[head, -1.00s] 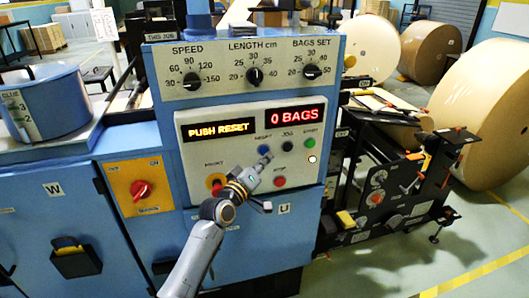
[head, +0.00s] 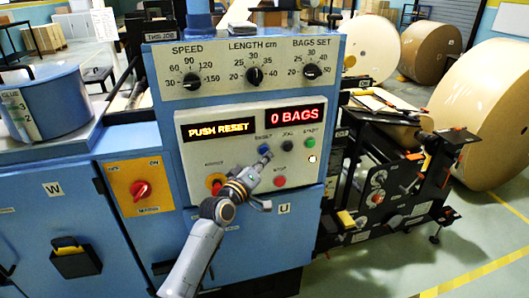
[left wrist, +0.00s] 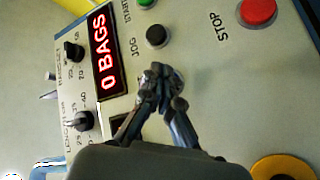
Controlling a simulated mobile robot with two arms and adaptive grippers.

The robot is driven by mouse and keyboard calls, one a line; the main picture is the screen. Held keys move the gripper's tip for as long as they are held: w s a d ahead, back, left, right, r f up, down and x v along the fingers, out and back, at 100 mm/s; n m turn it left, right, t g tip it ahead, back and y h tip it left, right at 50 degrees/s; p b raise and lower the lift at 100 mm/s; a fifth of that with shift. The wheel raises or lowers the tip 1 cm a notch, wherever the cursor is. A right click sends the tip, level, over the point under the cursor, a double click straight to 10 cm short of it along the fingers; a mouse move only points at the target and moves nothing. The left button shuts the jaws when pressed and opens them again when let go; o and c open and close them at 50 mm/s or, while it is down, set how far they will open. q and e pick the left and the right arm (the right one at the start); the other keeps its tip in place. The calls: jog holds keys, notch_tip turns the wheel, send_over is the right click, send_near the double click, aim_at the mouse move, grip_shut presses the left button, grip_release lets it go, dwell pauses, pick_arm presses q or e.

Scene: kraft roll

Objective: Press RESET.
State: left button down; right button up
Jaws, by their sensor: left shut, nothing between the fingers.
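The blue RESET button (head: 264,148) is on the cream control panel (head: 228,158), left of the black JOG button. My left gripper (head: 266,157) is shut and empty, its tips at the lower edge of the blue button. I cannot tell whether they touch it. In the left wrist view the closed fingertips (left wrist: 162,82) are over the panel beside the black JOG button (left wrist: 156,36) and hide most or all of RESET. The yellow display (head: 219,131) reads PUSH RESET; the red display (head: 295,115) reads 0 BAGS. My right gripper is not in view.
Near RESET are the green START button (head: 310,143) and the red STOP button (head: 280,181). A red knob on yellow (head: 141,190) is at left. Three dials line the upper panel. Large paper rolls (head: 484,115) stand at right.

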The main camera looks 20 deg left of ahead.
pick_arm(q)
jog(key=shift+w+a, duration=0.15)
jog(key=shift+w, duration=0.1)
jog(key=shift+w+a+b, duration=0.3)
jog(key=shift+w+b, duration=0.05)
jog(key=shift+b, duration=0.1)
dwell(0.6)
dwell(0.4)
jog(key=shift+s+d+p, duration=0.5)
jog(key=shift+s+p, duration=0.2)
jog(key=shift+p, duration=0.05)
